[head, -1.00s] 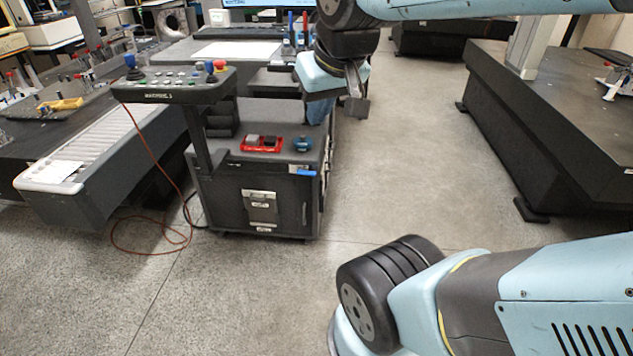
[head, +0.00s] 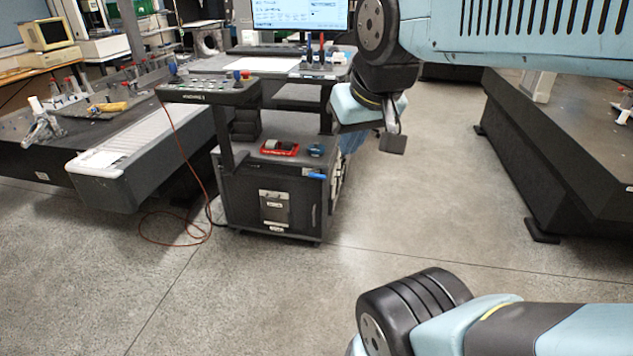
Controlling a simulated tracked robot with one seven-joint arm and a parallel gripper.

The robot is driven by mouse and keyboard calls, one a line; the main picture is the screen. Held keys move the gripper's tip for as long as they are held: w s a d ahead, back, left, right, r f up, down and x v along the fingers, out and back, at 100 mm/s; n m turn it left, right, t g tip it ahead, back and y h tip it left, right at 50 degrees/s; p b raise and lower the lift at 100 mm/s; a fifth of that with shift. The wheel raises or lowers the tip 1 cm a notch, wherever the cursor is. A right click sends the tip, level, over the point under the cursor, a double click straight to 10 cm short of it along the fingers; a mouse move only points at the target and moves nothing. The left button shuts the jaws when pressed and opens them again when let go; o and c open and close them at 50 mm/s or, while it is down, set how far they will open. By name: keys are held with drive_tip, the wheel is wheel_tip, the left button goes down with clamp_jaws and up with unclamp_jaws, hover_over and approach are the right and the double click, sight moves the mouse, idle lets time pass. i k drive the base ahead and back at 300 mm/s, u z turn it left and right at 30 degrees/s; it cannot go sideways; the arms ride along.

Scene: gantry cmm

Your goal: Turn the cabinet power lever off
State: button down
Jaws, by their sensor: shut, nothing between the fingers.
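The dark grey cabinet (head: 241,205) stands on the floor left of centre in the head view. A small blue lever handle (head: 316,175) shows at the upper right of its front face and looks roughly horizontal. A pale label plate (head: 309,171) sits just above it. The lever is too small to read its marked position. My gripper (head: 392,143) hangs to the right of the cabinet in the picture, pointing down. Its fingers are shut and empty, apart from the lever. My pale blue wrist hides part of the area behind the cabinet's right side.
A control panel (head: 205,94) on a post stands over the cabinet's left side. A red tray (head: 280,148) lies on the cabinet top. A red cable (head: 170,242) loops on the floor at left. A dark granite table (head: 560,150) stands at right. The floor between is clear.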

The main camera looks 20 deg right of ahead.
sight(311, 174)
drive_tip(key=u, duration=0.05)
drive_tip(key=i, duration=1.05)
drive_tip(key=z, duration=0.6)
drive_tip(key=i, duration=0.55)
drive_tip(key=z, duration=0.35)
drive_tip(key=k, duration=0.85)
drive_tip(key=z, duration=0.2)
drive_tip(key=i, duration=0.85)
